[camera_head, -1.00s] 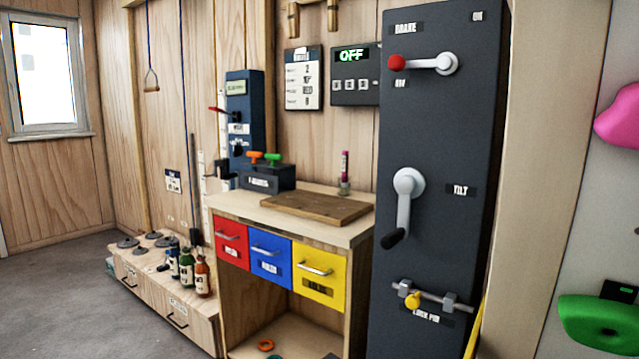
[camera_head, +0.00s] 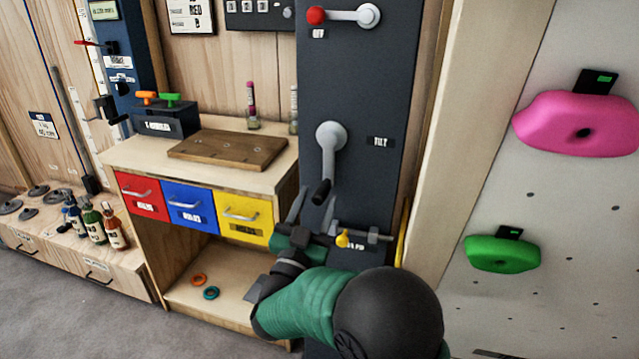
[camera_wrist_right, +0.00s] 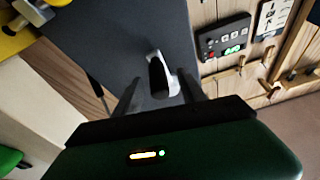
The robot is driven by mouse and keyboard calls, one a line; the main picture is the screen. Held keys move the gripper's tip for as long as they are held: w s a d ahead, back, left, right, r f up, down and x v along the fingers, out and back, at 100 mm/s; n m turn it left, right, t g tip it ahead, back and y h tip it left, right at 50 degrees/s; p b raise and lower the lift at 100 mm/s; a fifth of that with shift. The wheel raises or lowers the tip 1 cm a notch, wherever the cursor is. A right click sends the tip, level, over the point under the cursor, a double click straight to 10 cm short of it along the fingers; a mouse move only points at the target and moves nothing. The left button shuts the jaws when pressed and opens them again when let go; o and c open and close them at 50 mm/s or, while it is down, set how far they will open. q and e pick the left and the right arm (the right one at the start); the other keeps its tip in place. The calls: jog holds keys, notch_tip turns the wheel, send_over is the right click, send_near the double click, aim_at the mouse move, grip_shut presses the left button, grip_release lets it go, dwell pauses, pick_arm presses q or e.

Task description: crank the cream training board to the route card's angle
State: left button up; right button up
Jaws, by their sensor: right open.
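The dark control column (camera_head: 350,90) carries the TILT crank, a pale arm (camera_head: 331,140) hanging down to a black handle (camera_head: 321,192). My right gripper (camera_head: 317,197) is open, its fingers pointing up at the handle from below. In the right wrist view the black handle (camera_wrist_right: 158,77) shows between the two spread fingers; contact cannot be told. The brake lever's red knob (camera_head: 316,15) points left, above an OFF label. A yellow lock pin (camera_head: 343,239) sits beside my wrist. The pale training board (camera_head: 575,215) stands at right. The route card (camera_head: 190,15) is partly cut off. My left gripper is out of view.
The pink hold (camera_head: 580,122) and green hold (camera_head: 502,253) stick out from the board. A workbench (camera_head: 240,150) with a wooden block (camera_head: 228,149) and red, blue and yellow drawers stands left of the column. Bottles (camera_head: 93,222) stand on a low cabinet at left.

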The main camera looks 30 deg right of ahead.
aim_at(325, 181)
jog(key=x, duration=0.5)
jog(key=shift+w+d+r+b, duration=0.1)
jog(key=shift+w+d+b, duration=0.05)
jog(key=shift+d+b, duration=0.2)
grip_shut()
dwell(1.0)
